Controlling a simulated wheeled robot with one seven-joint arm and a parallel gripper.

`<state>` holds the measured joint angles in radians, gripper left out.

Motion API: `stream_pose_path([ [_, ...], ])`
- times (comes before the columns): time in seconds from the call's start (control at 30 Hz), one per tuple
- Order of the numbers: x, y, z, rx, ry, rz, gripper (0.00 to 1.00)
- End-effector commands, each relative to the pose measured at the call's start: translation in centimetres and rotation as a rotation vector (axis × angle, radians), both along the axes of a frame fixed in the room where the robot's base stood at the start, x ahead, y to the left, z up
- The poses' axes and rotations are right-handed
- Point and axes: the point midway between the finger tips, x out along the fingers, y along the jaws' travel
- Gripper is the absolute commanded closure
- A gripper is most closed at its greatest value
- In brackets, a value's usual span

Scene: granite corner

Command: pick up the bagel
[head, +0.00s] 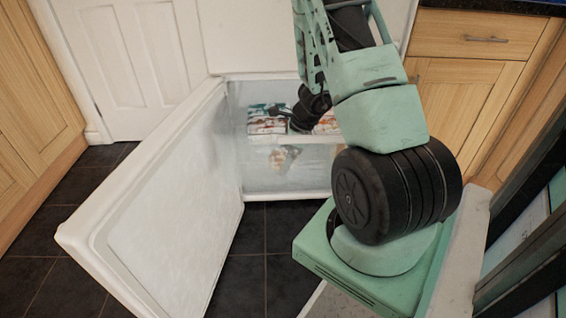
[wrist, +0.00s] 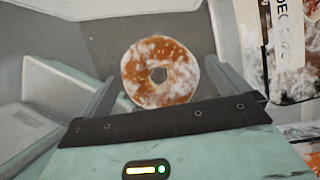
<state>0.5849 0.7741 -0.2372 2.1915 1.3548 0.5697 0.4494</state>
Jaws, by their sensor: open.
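The bagel (wrist: 160,72) shows in the wrist view as a round brown ring with a whitish, frosty coating and a dark hole. It lies ahead of my gripper (wrist: 162,78), between the two fingers as seen in the picture. The fingers are apart, one on each side, and I cannot tell how far they are from the bagel in depth. In the head view my arm reaches into the open white freezer (head: 240,130); there my gripper is hidden, and I cannot make out the bagel.
The freezer door (head: 165,205) stands open at the left. Packages (head: 268,118) lie on the freezer's upper shelf, and printed packages (wrist: 290,50) show at the right in the wrist view. Wooden cabinets (head: 465,85) stand at the right. Dark floor tiles (head: 265,250) are clear in front.

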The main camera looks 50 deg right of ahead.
Motion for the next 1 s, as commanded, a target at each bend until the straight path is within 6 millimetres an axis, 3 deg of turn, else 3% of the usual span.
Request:
stream_pose_path([
  [0.13,0.0,0.0,0.1,0.000,0.000,0.000,0.03],
  [0.23,0.0,0.0,0.1,0.000,0.000,0.000,0.24],
  [0.63,0.0,0.0,0.7,0.000,-0.002,0.001,0.24],
  [1.0,0.0,-0.1,7.5,-0.001,-0.002,0.001,0.24],
])
